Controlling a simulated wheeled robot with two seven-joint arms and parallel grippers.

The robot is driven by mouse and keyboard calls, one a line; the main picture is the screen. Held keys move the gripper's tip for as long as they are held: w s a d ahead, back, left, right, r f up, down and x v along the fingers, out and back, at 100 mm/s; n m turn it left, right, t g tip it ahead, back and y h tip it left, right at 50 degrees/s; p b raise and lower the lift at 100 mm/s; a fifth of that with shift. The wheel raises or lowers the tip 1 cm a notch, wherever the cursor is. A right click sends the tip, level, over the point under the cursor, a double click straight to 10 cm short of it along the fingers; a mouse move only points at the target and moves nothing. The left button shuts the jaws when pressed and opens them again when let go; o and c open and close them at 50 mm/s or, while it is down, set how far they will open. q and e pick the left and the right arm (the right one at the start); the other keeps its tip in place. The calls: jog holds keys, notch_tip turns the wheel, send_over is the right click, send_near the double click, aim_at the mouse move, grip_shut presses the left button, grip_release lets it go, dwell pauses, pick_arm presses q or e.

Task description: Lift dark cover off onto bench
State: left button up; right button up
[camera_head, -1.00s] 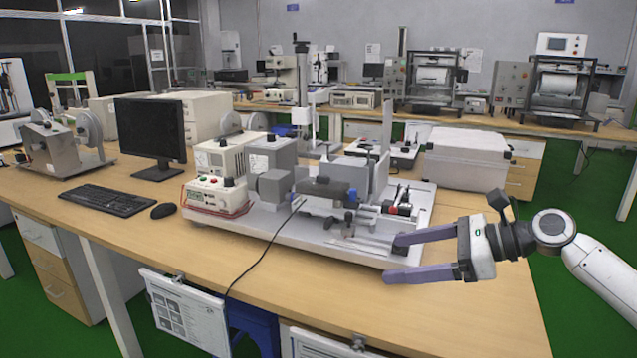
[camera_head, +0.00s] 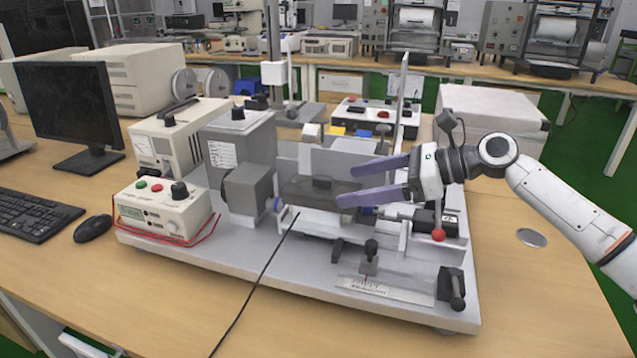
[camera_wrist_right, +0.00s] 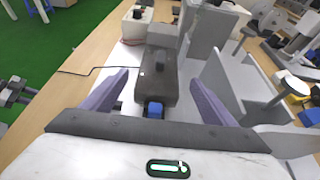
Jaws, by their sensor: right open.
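The dark cover (camera_head: 318,192) is a long, dark grey block with a small raised knob on top, lying on the machine in the middle of the bench. In the right wrist view the dark cover (camera_wrist_right: 157,78) lies ahead, roughly centred between the fingers. My right gripper (camera_head: 358,185) is open, at the cover's right end in the head view, with its purple fingers apart. The right gripper also shows in the right wrist view (camera_wrist_right: 155,88); I see no clear contact with the cover. The wooden bench (camera_head: 180,290) has bare surface in front of the machine.
A control box (camera_head: 163,208) with buttons stands left of the cover. A tall grey housing (camera_head: 240,150) is behind it. A black cable crosses the front of the base plate (camera_head: 250,262). A red-knobbed lever (camera_head: 438,235) is below my right wrist. A mouse (camera_head: 93,228) lies at left.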

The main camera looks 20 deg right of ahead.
aim_at(333, 186)
jog(key=shift+x, duration=1.2)
jog(key=x, duration=0.5)
jog(key=shift+a+r+b, duration=0.1)
jog(key=shift+r+b, duration=0.2)
jog(key=shift+b, duration=0.05)
jog(key=c, duration=1.1)
